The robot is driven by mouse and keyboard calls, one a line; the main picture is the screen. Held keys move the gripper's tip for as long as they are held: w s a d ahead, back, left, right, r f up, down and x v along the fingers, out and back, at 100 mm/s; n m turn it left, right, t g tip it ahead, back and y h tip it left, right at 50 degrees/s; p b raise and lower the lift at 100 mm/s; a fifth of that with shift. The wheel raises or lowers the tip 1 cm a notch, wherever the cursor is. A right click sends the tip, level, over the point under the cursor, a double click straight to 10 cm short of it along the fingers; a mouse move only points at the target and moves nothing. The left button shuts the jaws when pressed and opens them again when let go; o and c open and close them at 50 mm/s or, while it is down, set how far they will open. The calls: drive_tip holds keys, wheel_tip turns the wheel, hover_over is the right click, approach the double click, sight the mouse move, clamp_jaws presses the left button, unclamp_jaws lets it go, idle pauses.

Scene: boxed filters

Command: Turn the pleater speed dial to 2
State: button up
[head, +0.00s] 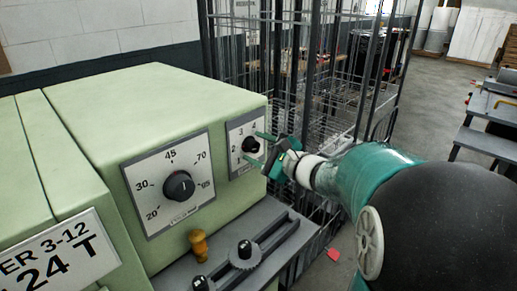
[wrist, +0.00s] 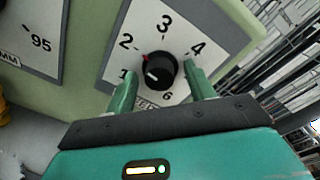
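The speed dial is a black round knob (wrist: 161,71) on a white plate (wrist: 152,22) numbered around it; it also shows in the head view (head: 250,145). In the wrist view a red mark sits at the knob's edge on the side of the 2. A short white line on the knob's face points lower left, roughly toward the 1. My gripper (wrist: 160,68) is open, with one green finger on each side of the knob and gaps showing. The head view also shows my gripper (head: 260,148) at the plate. The right finger hides the 5.
A larger black dial (head: 179,186) marked 20 to 95 is on the same green machine (head: 150,95), left of the speed dial. A grey ledge (head: 225,255) with a slotted bar and an orange-yellow knob (head: 198,244) lies below. Wire racks (head: 340,95) stand close behind.

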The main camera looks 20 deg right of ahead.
drive_tip(key=v, duration=1.4)
drive_tip(key=shift+a, duration=0.1)
drive_tip(key=s+a+f+n+g, duration=0.35)
drive_tip(key=a+n+g, duration=0.2)
drive_tip(key=a, duration=0.35)
drive_tip(key=s+a+f+n+g, duration=0.3)
drive_tip(key=s+a+n+g, duration=0.15)
drive_tip(key=a+n, duration=0.3)
drive_tip(key=s+n+h, duration=0.1)
drive_tip(key=n+h, duration=0.1)
drive_tip(key=n, duration=0.1)
drive_tip(key=s+n+h, duration=0.1)
drive_tip(key=n+h, duration=0.1)
drive_tip(key=n, duration=0.1)
drive_tip(key=s+n+h, duration=0.2)
drive_tip(key=n+h, duration=0.1)
drive_tip(key=shift+f, duration=0.15)
